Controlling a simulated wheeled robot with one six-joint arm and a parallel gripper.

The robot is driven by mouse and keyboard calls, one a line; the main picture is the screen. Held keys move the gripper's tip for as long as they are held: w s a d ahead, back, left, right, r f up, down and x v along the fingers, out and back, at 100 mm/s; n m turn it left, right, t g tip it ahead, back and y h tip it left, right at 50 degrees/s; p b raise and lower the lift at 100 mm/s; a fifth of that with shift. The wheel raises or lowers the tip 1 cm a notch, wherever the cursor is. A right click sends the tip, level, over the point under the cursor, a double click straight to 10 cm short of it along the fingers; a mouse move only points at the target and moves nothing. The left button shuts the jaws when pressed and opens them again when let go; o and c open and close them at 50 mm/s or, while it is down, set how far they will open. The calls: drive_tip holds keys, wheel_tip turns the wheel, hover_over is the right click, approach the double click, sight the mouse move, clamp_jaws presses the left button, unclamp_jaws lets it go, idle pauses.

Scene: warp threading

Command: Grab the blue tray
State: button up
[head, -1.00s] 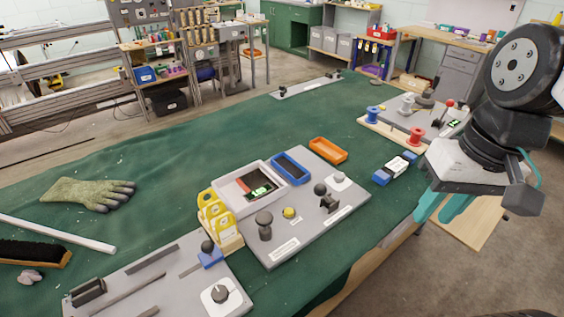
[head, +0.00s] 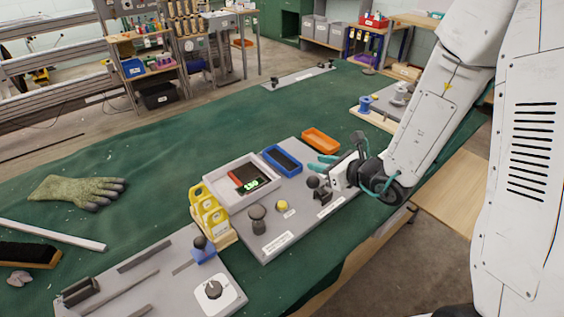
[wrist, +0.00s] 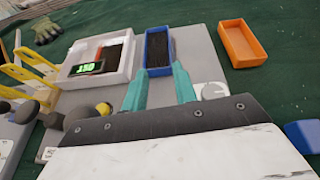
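The blue tray (head: 268,155) is a small rectangular tray with dark contents, on the grey board (head: 285,235) beside the light grey box. In the wrist view the blue tray (wrist: 147,68) lies just beyond my fingertips, near the top middle. My gripper (head: 318,163) is at the right of the tray in the head view, above the board, with its teal fingers apart. In the wrist view my gripper (wrist: 161,72) is open and empty, its fingers pointing toward the tray's near end. I cannot tell whether a fingertip touches the tray.
An orange tray (head: 320,141) stands right of the blue tray. A light grey box (head: 215,172) with a green display adjoins it on the left. Dark knobs (head: 257,220) and a yellow button (head: 282,206) rise from the board. Yellow holders (head: 207,212) stand at its left.

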drive_tip(key=shift+w+d+f+m+h, duration=0.15)
drive_tip(key=shift+w+f+m+h, duration=0.15)
drive_tip(key=shift+f, duration=0.15)
drive_tip(key=shift+w+d+f+m+h, duration=0.1)
drive_tip(key=shift+w+f+m+h, duration=0.15)
drive_tip(key=shift+f, duration=0.2)
approach(282, 160)
drive_tip(key=shift+w+a+f, duration=0.15)
drive_tip(key=shift+w+f, duration=0.15)
drive_tip(key=shift+w, duration=0.55)
drive_tip(key=shift+w+a+f, duration=0.15)
drive_tip(key=shift+w+f, duration=0.1)
drive_tip(key=shift+w, duration=0.55)
drive_tip(key=shift+w+a+f, duration=0.15)
drive_tip(key=shift+w+f, duration=0.15)
drive_tip(key=shift+w, duration=0.55)
clamp_jaws()
